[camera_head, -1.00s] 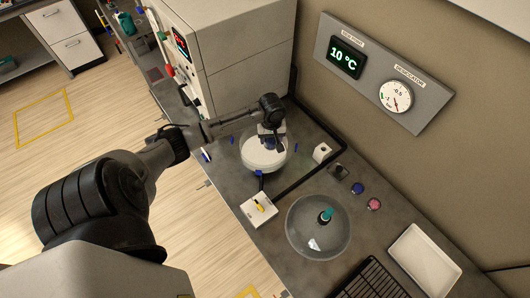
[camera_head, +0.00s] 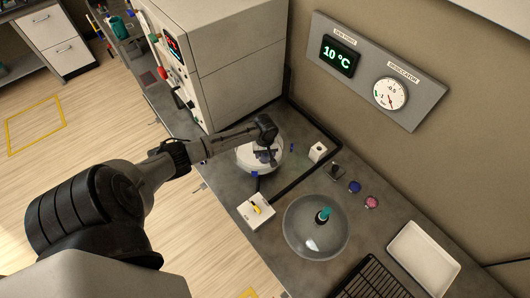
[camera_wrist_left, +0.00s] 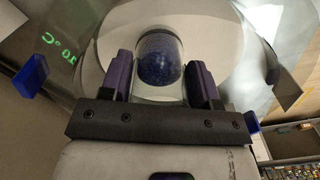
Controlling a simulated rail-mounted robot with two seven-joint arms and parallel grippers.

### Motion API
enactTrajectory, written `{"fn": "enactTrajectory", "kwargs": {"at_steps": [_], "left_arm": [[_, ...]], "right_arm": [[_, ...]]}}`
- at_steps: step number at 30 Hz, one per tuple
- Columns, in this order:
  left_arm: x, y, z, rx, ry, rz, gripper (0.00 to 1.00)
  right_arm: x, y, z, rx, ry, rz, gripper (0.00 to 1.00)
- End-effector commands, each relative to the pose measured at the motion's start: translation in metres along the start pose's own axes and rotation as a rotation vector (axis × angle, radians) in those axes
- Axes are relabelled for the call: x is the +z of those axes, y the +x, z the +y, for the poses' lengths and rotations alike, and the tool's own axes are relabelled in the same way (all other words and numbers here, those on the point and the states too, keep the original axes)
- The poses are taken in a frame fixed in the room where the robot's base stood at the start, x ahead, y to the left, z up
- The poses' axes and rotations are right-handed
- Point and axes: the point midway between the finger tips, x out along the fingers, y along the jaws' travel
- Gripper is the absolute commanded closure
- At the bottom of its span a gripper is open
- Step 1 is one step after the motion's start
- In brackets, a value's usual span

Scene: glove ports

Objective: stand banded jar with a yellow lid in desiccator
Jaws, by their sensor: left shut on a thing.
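The desiccator (camera_head: 246,163) is a round, pale, open bowl on the grey bench in the head view. My left gripper (camera_head: 267,156) is over it, largely covering what it holds. In the left wrist view, the gripper's purple fingers (camera_wrist_left: 160,80) are shut on a clear, rounded jar-like thing (camera_wrist_left: 160,62) with dark blue, grainy matter showing in it. I see no yellow lid or bands on it. I cannot tell whether it touches the desiccator floor. The glass dome lid (camera_head: 302,232) with a teal knob lies on the bench, apart. My right gripper is out of view.
A white box with a yellow switch (camera_head: 257,211) stands in front of the desiccator. A white block (camera_head: 318,151), a blue-topped jar (camera_head: 354,187) and a pink one (camera_head: 371,202) stand to the right. A white tray (camera_head: 424,260) and black rack (camera_head: 370,281) lie nearer. Dark tubing crosses the bench.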

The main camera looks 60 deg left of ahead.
Motion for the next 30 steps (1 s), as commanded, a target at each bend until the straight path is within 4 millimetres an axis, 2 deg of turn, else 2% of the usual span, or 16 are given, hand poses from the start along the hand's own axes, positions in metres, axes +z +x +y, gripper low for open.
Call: {"fn": "enactTrajectory", "kwargs": {"at_steps": [8, 9, 17, 26, 30], "left_arm": [[0.0, 0.002, 0.001, 0.001, 0.0, 0.0, 0.71], [0.0, 0.003, 0.001, 0.001, 0.001, 0.0, 0.43], [0.0, 0.003, 0.0, 0.001, 0.001, 0.001, 0.19], [-0.001, 0.0, 0.0, 0.0, 0.0, 0.001, 0.19], [-0.001, -0.017, 0.0, 0.002, 0.001, 0.002, 0.19]], "right_arm": [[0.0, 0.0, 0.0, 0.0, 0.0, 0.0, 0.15], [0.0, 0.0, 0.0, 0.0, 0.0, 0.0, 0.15], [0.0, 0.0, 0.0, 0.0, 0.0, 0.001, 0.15], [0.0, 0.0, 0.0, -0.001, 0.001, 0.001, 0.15], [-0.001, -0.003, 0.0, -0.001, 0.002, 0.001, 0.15]]}}
